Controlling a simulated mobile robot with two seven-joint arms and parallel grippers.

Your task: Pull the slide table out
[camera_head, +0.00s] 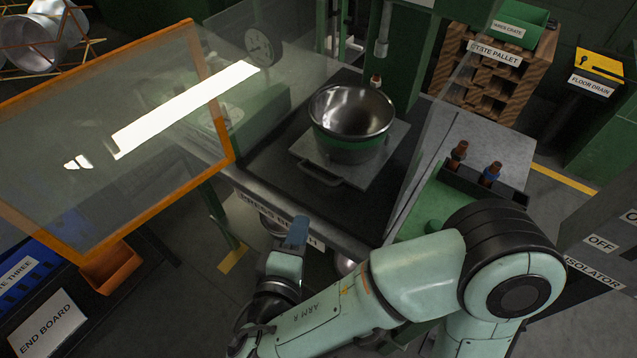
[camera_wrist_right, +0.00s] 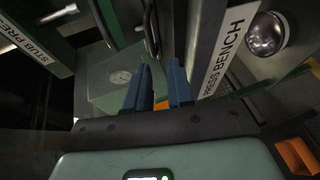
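The slide table (camera_head: 396,140) is a grey plate on the dark press bench (camera_head: 262,195), with a bar handle (camera_head: 322,178) at its front edge. A shiny metal pot (camera_head: 352,112) with a green band stands on the plate. My right gripper (camera_head: 298,228) is in front of the bench, below and left of the handle and apart from it. In the right wrist view its two blue fingers (camera_wrist_right: 159,72) are apart, with nothing seen held between them. The bench's label strip (camera_wrist_right: 225,48) is to their right there. My left gripper is not in view.
An orange-framed clear guard (camera_head: 222,118) stands left of the bench, and a clear panel (camera_head: 428,150) stands on the right. A green tray with bottles (camera_head: 455,185) is beyond that panel. A round metal bowl (camera_wrist_right: 267,34) shows near the label strip in the wrist view.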

